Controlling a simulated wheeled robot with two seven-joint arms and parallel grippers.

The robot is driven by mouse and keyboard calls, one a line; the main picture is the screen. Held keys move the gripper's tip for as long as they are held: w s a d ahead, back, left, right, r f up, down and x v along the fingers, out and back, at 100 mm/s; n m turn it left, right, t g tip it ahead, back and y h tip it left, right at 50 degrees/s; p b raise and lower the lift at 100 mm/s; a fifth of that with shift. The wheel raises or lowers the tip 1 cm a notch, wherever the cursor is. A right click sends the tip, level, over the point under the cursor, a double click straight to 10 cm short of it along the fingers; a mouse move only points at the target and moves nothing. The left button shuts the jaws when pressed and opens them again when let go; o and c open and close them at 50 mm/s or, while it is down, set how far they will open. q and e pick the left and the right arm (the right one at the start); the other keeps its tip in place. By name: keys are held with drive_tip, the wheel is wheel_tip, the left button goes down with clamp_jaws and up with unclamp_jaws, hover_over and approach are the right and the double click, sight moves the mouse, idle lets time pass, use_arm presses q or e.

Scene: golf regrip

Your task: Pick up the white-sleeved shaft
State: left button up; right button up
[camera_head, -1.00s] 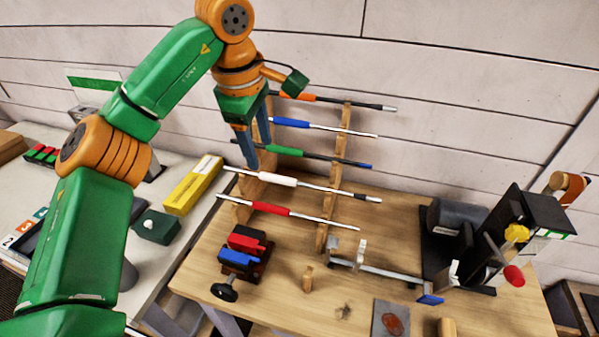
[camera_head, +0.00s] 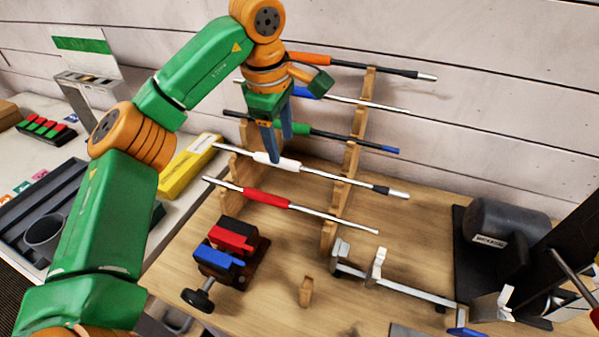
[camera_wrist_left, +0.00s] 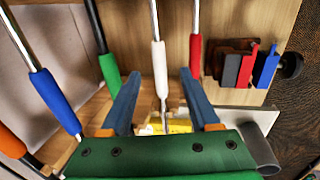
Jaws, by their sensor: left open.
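The white-sleeved shaft (camera_head: 337,178) lies across the wooden rack, with its white sleeve (camera_head: 291,165) left of the right-hand upright and a black tip section at its right end. My left gripper (camera_head: 281,148) points down at the sleeve, open and empty. In the left wrist view, the white sleeve (camera_wrist_left: 160,62) shows between the two blue fingers of the left gripper (camera_wrist_left: 160,76), apart from both. I cannot tell how far the fingertips are above the shaft. My right gripper is not in view.
The red-sleeved shaft (camera_head: 267,198) lies in front, and the green-sleeved (camera_head: 345,139), blue-sleeved (camera_head: 371,103) and orange-sleeved shafts (camera_head: 360,67) lie behind on the rack (camera_head: 346,180). A red-and-blue vise (camera_head: 228,250) stands in front. A yellow box (camera_head: 188,166) lies left.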

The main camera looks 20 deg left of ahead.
sight(284, 160)
use_arm(q)
drive_tip(key=f, duration=0.2)
drive_tip(key=w+f+p, duration=0.1)
drive_tip(key=f, duration=0.1)
drive_tip(key=shift+a+f, duration=0.15)
drive_tip(key=shift+f, duration=0.4)
clamp_jaws()
drive_tip(key=shift+w+r, duration=0.1)
drive_tip(key=shift+r, duration=0.05)
